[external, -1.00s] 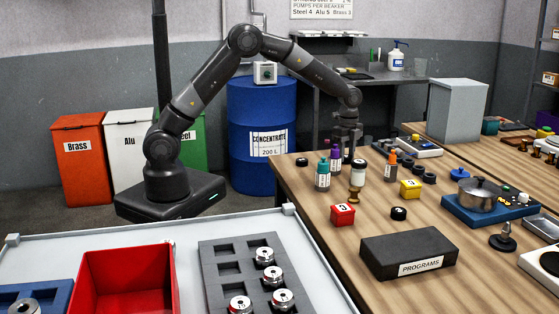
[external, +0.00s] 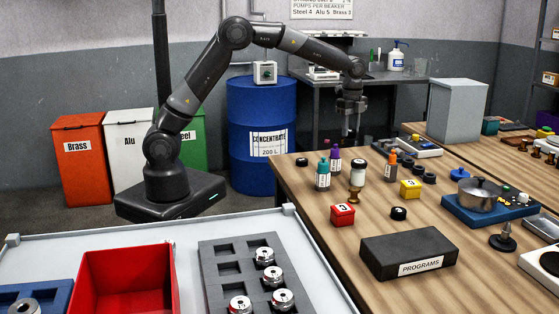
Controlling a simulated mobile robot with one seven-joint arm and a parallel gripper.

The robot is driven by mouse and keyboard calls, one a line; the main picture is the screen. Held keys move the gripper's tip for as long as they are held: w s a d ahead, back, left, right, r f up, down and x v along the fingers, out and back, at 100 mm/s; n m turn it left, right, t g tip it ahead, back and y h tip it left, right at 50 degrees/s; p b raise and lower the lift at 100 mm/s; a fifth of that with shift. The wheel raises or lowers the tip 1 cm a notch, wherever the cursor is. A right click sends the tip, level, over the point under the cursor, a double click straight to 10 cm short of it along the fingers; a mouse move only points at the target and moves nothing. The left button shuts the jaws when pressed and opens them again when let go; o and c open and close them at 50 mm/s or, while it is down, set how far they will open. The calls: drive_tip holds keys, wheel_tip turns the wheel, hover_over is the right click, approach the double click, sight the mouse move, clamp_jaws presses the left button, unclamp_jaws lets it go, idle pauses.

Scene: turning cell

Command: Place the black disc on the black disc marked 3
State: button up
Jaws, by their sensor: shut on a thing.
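My gripper (external: 350,133) hangs above the far part of the wooden table, pointing down, clear of the tabletop. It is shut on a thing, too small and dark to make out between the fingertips. A black disc with a pale mark (external: 398,213) lies flat on the table between the red box and the black PROGRAMS block, nearer the camera and to the right of my gripper. Its mark is too small to read surely. Other plain black discs lie farther back, one at the right (external: 429,178) and one at the table's left edge (external: 302,161).
Bottles, including a teal one (external: 323,175) and a white one with a black cap (external: 361,171), stand below and around my gripper. A brass piece (external: 356,190), a red box (external: 342,215) and a yellow box (external: 411,188) stand near the marked disc. The PROGRAMS block (external: 408,250) is in front.

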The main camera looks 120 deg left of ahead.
drive_tip(key=w+d+r, duration=0.2)
drive_tip(key=w+d, duration=1.1)
drive_tip(key=d, duration=0.3)
drive_tip(key=w+d+r, duration=0.1)
drive_tip(key=w+d, duration=0.3)
drive_tip(key=d, duration=0.8)
drive_tip(key=w+d, duration=0.4)
drive_tip(key=d, duration=0.7)
hover_over(399, 210)
drive_tip(key=shift+n, duration=0.4)
wheel_tip(399, 210, down, 7)
drive_tip(key=shift+d+r, duration=0.15)
drive_tip(key=shift+r, duration=0.05)
drive_tip(key=shift+f, duration=2)
drive_tip(key=o, duration=1.1)
drive_tip(key=shift+f, duration=0.15)
